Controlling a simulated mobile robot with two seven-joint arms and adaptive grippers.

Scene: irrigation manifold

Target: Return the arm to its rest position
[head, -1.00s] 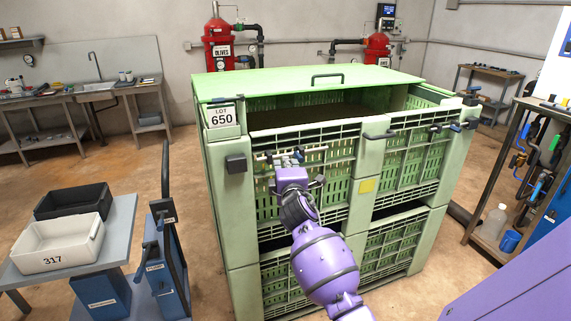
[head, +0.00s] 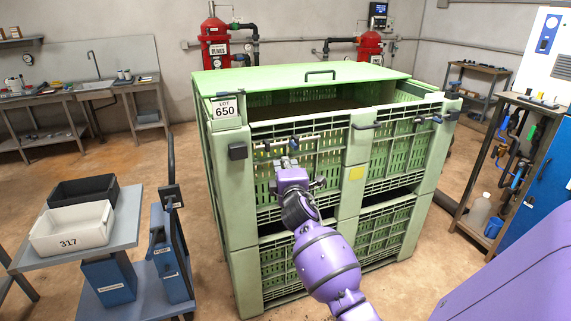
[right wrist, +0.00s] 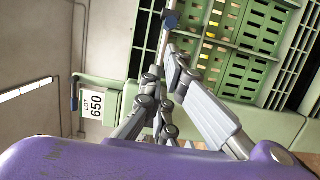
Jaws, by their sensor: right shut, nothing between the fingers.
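My right gripper (head: 291,165) is in front of the near side of the green slatted crate (head: 355,150), at the end of my purple arm. Its fingers are shut with nothing between them. In the right wrist view the closed fingers (right wrist: 172,62) point toward the slatted crate wall and a thin metal bar (right wrist: 165,32). I cannot tell whether the fingertips touch the bar. A bar with dark and blue fittings (head: 293,143) runs along the crate front just above the gripper. My left gripper is not in view.
The crate has a "LOT 650" tag (head: 224,110) at its left corner. A grey cart with a white bin (head: 72,228) and black bin (head: 84,190) stands at left. A shelf with bottles and tools (head: 500,170) stands at right. Open floor lies between cart and crate.

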